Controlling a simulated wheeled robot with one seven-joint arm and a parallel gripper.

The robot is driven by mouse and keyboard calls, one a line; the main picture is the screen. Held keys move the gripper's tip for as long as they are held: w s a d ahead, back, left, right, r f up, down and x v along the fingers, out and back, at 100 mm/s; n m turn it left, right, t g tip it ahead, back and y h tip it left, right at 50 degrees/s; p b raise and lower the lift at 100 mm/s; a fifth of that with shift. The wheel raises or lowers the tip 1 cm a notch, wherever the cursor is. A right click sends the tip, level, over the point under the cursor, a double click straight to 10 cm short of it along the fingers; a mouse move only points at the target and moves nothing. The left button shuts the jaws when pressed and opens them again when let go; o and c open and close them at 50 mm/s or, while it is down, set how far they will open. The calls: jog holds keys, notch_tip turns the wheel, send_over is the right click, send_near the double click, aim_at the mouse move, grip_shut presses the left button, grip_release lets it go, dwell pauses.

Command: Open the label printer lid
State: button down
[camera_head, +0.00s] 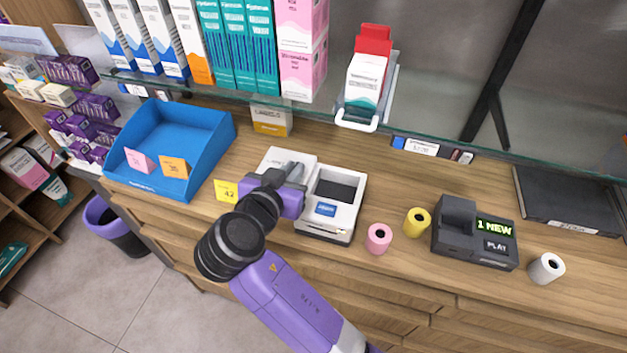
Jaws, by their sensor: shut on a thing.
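The label printer (343,233) is a white box with a blue label on its front, standing on the wooden counter. Its dark inner bay (341,186) shows from above. The white lid (275,157) is swung up and over to the left of the body. My gripper (294,172) is at the lid, shut on it. My purple wrist hides the lid's near part and the left side of the printer, and the fingertips are hard to make out.
A blue tray (175,136) with pink and orange cards stands left. A yellow tag (226,191) is left of my wrist. Pink (379,238), yellow (417,221) and white (546,268) rolls and a dark terminal (474,235) stand right. A glass shelf (440,149) overhangs behind.

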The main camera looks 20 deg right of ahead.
jog(key=shift+w+a, duration=0.15)
jog(key=c, duration=1.5)
grip_release()
jog(key=b+v, duration=0.1)
jog(key=v, duration=0.6)
jog(key=shift+s+a+r, duration=0.2)
jog(key=shift+s, duration=0.15)
